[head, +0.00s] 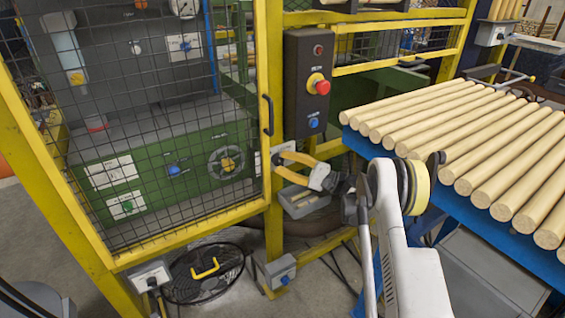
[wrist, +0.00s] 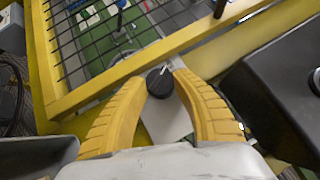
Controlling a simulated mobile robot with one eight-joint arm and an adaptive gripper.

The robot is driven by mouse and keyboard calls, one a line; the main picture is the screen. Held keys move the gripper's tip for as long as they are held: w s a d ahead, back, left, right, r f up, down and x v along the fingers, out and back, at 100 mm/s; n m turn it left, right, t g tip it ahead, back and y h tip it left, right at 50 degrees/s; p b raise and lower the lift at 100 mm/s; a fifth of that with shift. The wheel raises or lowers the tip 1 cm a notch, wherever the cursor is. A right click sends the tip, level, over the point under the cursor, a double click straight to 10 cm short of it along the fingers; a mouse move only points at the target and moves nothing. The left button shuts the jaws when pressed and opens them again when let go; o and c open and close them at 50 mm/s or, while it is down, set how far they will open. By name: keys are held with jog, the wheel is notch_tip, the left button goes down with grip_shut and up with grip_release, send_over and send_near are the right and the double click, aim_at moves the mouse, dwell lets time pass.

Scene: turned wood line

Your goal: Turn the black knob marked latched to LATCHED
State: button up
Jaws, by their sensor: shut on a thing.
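The black knob (wrist: 159,84) sits on a pale plate (wrist: 168,118) in the wrist view. A white pointer line on it points up and to the right. My gripper (wrist: 157,80) is shut on the knob, with one yellow finger on each side. In the head view my gripper (head: 279,163) reaches left to the yellow post beside the mesh door, and its fingertips largely hide the knob. No marking around the knob is readable.
A black control box (head: 308,85) with a red button (head: 322,87) hangs just above my gripper. The mesh door's black handle (head: 267,115) is close by. A blue rack of wooden rods (head: 440,135) stands at right.

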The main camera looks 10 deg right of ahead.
jog(key=shift+a+m+t+y, duration=0.15)
jog(key=shift+m+t+y, duration=0.25)
jog(key=shift+m+t, duration=0.95)
jog(key=shift+m, duration=0.35)
jog(key=o, duration=1.2)
jog(key=shift+o, duration=0.2)
jog(key=shift+f, duration=0.1)
jog(key=v, duration=1.2)
